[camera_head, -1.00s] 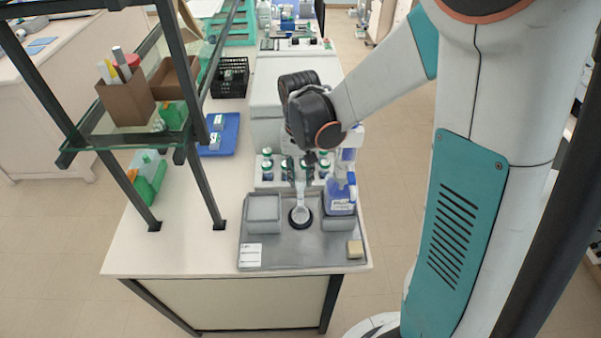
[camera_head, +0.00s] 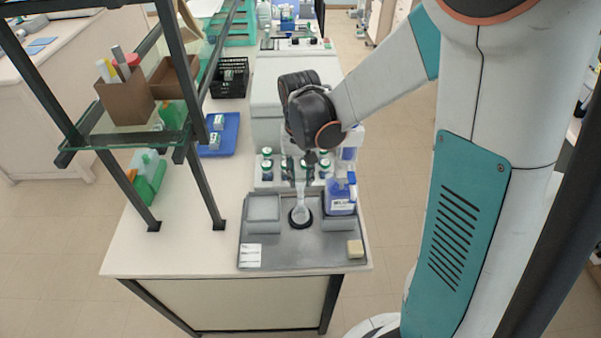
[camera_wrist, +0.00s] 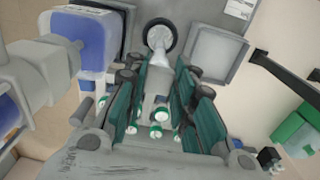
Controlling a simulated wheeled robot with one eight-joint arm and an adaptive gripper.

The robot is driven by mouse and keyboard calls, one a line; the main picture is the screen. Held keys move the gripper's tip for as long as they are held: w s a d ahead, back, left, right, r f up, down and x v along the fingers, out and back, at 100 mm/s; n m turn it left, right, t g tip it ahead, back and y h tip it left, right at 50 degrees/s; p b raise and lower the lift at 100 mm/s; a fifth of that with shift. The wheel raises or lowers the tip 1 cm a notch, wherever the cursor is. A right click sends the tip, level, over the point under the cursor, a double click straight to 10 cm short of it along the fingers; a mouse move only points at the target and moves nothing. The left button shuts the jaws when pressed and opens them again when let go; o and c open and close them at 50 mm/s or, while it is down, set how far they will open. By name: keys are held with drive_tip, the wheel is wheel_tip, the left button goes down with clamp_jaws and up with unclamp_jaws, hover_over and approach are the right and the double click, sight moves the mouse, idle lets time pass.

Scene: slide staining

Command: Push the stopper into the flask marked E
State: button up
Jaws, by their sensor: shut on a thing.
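A clear flask (camera_head: 300,214) with a rounded body stands upright on a black ring (camera_head: 300,223) on the grey tray. In the wrist view the flask (camera_wrist: 158,38) shows at the top, its neck running down toward my fingers. No letter E is readable on it. My gripper (camera_head: 302,176) points down right above the flask's mouth. In the wrist view my gripper (camera_wrist: 160,78) has its green-lined fingers on both sides of the neck line. It is shut on what I take to be the stopper, which is mostly hidden. I cannot tell how deep the stopper sits.
Several green-capped bottles (camera_head: 266,166) stand behind. A glass-shelved rack (camera_head: 130,143) is at left.

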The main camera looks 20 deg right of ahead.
drive_tip(key=shift+f+b, duration=0.6)
drive_tip(key=shift+b, duration=0.1)
idle(0.7)
idle(0.4)
drive_tip(key=o, duration=1.2)
drive_tip(key=shift+r, duration=0.1)
drive_tip(key=shift+r+p, duration=2)
drive_tip(key=shift+r, duration=0.95)
clamp_jaws()
